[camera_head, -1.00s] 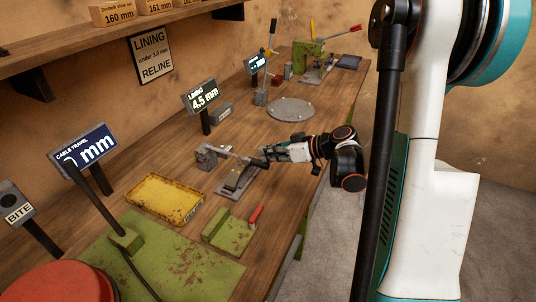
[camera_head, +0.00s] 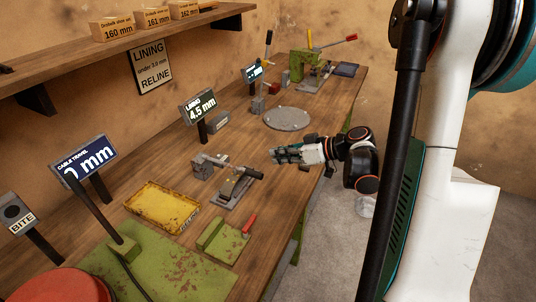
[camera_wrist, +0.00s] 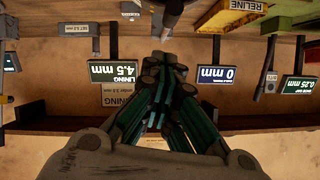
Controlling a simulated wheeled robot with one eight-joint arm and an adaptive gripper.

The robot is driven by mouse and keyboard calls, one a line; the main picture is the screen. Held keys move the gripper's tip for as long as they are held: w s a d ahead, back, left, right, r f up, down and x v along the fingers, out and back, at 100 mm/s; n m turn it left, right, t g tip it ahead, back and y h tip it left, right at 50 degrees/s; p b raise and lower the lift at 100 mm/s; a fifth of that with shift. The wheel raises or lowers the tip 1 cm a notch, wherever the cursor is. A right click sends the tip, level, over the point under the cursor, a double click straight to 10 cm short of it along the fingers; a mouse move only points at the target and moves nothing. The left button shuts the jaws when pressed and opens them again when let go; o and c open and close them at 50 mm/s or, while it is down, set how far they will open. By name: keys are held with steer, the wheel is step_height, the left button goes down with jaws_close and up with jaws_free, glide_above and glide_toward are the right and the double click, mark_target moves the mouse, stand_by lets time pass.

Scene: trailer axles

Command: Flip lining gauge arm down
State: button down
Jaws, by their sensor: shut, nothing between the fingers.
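The lining gauge (camera_head: 203,166) is a grey block on the bench in the head view. Its arm (camera_head: 228,165) lies low, reaching right across a brake shoe fixture (camera_head: 233,190) to a dark handle end (camera_head: 253,173). Whether its tip touches the lining is too small to tell. The LINING display (camera_head: 199,108) reads 4.5 mm; it also shows upside down in the wrist view (camera_wrist: 122,69). My gripper (camera_head: 274,157) is shut and empty, a little right of and beyond the handle end, apart from it in the picture. Its closed fingers show in the wrist view (camera_wrist: 163,62).
A yellow tray (camera_head: 160,207) and a green block with a red lever (camera_head: 222,240) stand nearer on the bench. A round grey plate (camera_head: 287,118) lies beyond my gripper. A green press (camera_head: 303,66) stands at the far end. Signs and a shelf (camera_head: 130,47) line the wall.

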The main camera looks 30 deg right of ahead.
steer(key=v, duration=0.4)
steer(key=shift+s+d+f+p, duration=0.2)
steer(key=shift+s+f+p, duration=0.05)
steer(key=shift+f+p, duration=0.1)
